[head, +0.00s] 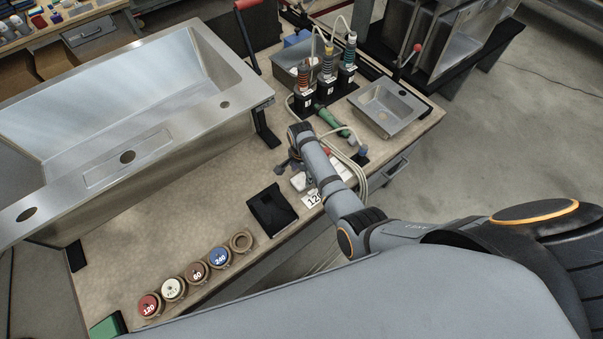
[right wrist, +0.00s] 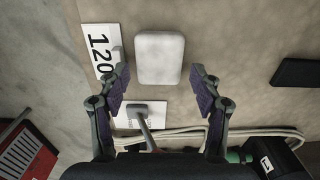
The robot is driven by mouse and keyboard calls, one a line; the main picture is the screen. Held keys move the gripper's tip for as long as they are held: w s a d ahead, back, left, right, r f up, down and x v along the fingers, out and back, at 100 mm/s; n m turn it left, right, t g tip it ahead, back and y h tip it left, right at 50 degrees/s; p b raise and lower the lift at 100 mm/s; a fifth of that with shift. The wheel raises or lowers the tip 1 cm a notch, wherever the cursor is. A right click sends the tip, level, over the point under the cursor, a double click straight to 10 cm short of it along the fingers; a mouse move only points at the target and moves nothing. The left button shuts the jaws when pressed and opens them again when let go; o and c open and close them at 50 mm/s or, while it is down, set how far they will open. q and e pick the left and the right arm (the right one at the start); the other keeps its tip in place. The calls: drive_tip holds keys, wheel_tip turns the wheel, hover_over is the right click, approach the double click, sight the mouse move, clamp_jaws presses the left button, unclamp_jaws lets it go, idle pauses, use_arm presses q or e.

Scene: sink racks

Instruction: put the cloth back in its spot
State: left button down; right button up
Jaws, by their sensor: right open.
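In the right wrist view a pale, rounded pad (right wrist: 160,58), which looks like the folded cloth, lies flat on the worktop. My right gripper (right wrist: 160,78) is open above it, with one fingertip to each side of its near end. I cannot tell how high the fingers are; they do not hold it. In the head view my right gripper (head: 291,163) hangs over the bench's front part, and pale items beneath are partly hidden by my arm. Which place is the cloth's spot is not clear. My left gripper is not in view.
A white card reading 120 (right wrist: 103,50) lies beside the pad. A black tray-like piece (head: 271,208) is left of my gripper. A row of round discs (head: 197,272) is at the front edge. Bare worktop lies toward the sink.

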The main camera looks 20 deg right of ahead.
sight(301, 179)
wheel_tip(301, 179, up, 9)
drive_tip(key=p, duration=0.6)
drive_tip(key=shift+f, duration=0.15)
